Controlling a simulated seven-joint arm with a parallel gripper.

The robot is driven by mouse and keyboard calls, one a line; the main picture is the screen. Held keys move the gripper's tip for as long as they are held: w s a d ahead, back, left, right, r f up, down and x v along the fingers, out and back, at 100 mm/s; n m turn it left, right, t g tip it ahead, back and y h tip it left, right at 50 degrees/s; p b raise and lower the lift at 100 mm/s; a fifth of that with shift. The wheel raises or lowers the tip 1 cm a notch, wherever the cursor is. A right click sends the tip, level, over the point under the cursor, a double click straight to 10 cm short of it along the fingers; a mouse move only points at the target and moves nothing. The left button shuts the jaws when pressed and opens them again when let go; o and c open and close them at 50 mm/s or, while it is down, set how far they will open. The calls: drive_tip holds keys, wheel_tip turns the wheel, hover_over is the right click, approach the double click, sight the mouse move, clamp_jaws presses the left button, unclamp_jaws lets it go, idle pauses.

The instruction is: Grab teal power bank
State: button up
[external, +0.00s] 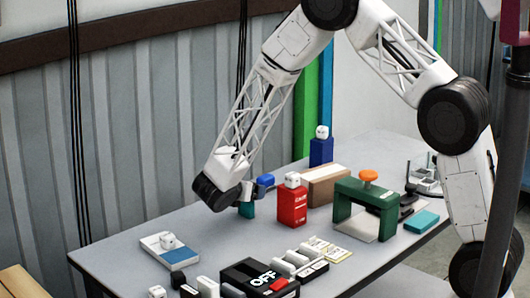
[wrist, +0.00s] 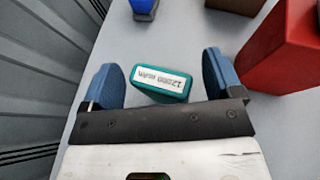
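A teal power bank (wrist: 162,84) with a white printed label stands on the grey table between the two blue fingers of my gripper (wrist: 160,78) in the wrist view. The fingers are spread wide, with a gap on each side of it. In the external view my gripper (external: 254,188) is low over the table, and a small part of the teal power bank (external: 246,210) shows beneath it; the wrist hides the rest.
A red box (external: 292,204) with a white cube on top stands close to the right. A brown carton (external: 325,186), a blue box (external: 321,152) and a green arch (external: 366,205) stand beyond. Another teal block (external: 422,221) lies far right. Several small items crowd the front.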

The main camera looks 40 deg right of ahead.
drive_tip(key=c, duration=0.9)
drive_tip(key=shift+r, duration=0.1)
drive_tip(key=shift+r, duration=0.65)
drive_tip(key=shift+s+r, duration=0.25)
drive_tip(key=shift+r, duration=0.3)
drive_tip(key=shift+s+r, duration=0.2)
drive_tip(key=shift+r, duration=0.35)
drive_tip(key=s, duration=0.5)
drive_tip(key=s+r, duration=0.1)
drive_tip(key=s, duration=0.9)
drive_tip(key=shift+a+r, duration=0.15)
drive_tip(key=shift+a, duration=0.05)
